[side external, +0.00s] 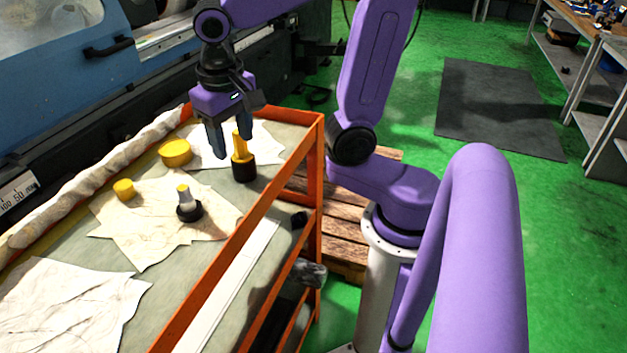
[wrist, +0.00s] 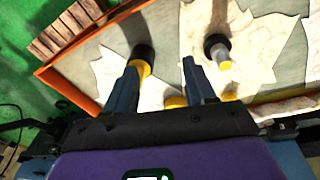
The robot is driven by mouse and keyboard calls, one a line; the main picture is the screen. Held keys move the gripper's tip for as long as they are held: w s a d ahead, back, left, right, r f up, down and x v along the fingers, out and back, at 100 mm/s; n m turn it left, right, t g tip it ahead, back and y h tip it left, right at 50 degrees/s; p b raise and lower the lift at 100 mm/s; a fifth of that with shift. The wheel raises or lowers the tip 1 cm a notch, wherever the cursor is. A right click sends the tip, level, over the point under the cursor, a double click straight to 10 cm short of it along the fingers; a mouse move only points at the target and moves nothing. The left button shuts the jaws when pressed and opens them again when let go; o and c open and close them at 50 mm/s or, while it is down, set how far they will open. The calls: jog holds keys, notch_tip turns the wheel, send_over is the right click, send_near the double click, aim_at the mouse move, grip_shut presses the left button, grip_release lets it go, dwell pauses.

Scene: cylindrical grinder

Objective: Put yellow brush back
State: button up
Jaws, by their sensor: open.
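The yellow brush (side external: 240,146) stands upright on the cart top, with its yellow handle up and a dark round base down. It also shows in the wrist view (wrist: 140,67), partly covered by one finger. My gripper (side external: 233,143) is open and points down just above and around the upper part of the handle in the side view. In the wrist view my gripper (wrist: 160,68) has the brush close to its left finger, with a wide gap to the right finger. I cannot tell whether that finger touches it.
A wide yellow round piece (side external: 175,152) and a small yellow one (side external: 123,190) are nearby. The cart's orange rim (side external: 255,217) borders the top. A rolled cloth (side external: 95,185) lies along the machine side.

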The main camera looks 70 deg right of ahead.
jog(key=s+f+n+y, duration=0.1)
jog(key=s+f+n, duration=0.2)
jog(key=s+n, duration=0.4)
jog(key=s+f+n, duration=0.3)
jog(key=s+n, duration=0.5)
jog(key=shift+d+f+n+g+y, duration=0.2)
jog(key=shift+n+g+y, duration=0.1)
jog(key=shift+n+y, duration=0.1)
